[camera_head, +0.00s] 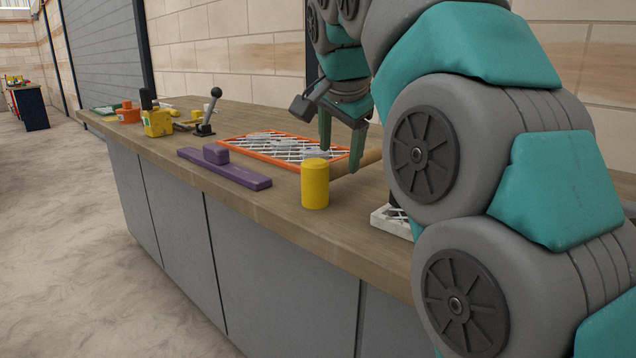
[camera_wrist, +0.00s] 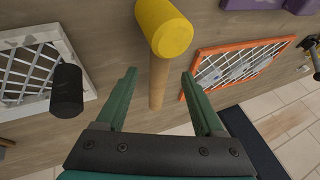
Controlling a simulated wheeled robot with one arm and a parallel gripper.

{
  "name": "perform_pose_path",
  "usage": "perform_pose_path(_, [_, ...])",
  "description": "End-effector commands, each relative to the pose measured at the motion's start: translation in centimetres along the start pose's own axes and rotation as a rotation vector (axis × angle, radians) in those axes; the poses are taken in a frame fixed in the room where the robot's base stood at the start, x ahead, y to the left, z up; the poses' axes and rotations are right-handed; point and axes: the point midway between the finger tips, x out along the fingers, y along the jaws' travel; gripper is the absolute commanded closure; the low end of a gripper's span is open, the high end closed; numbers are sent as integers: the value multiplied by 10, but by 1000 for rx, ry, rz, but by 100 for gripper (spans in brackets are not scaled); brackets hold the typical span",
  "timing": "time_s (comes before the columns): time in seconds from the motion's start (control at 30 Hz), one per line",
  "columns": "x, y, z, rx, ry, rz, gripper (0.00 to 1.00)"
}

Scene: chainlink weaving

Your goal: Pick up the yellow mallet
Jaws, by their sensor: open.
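The yellow mallet (camera_head: 315,184) has a cylindrical yellow head near the front edge of the bench and a wooden handle (camera_head: 359,163) running back toward my gripper. My gripper (camera_head: 341,146) is open above the handle in the head view. In the wrist view, the mallet's yellow head (camera_wrist: 163,28) is at top centre and its handle (camera_wrist: 158,84) reaches down between the two green fingers of my gripper (camera_wrist: 157,84). The fingers are apart from the handle on both sides.
An orange-framed mesh panel (camera_head: 236,141) lies left of the mallet. A purple tool (camera_head: 228,173) lies in front of it. A white-framed mesh panel (camera_wrist: 82,80) and a black mallet head (camera_wrist: 66,91) are at left in the wrist view. Several tools stand at the bench's far end.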

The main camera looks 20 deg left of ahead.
Motion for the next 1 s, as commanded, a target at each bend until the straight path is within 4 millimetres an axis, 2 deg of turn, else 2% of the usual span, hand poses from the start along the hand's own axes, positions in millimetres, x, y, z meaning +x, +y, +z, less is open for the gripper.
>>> perform_pose_path(0.27, [13, 0, 1, -2, -2, 1, 30])
perform_pose_path(0.6, [53, 1, 1, -2, -2, 1, 30])
perform_pose_path(0.87, [56, 0, 1, -2, 0, -1, 30])
perform_pose_path(1.0, [56, 0, 1, -2, 0, -1, 45])
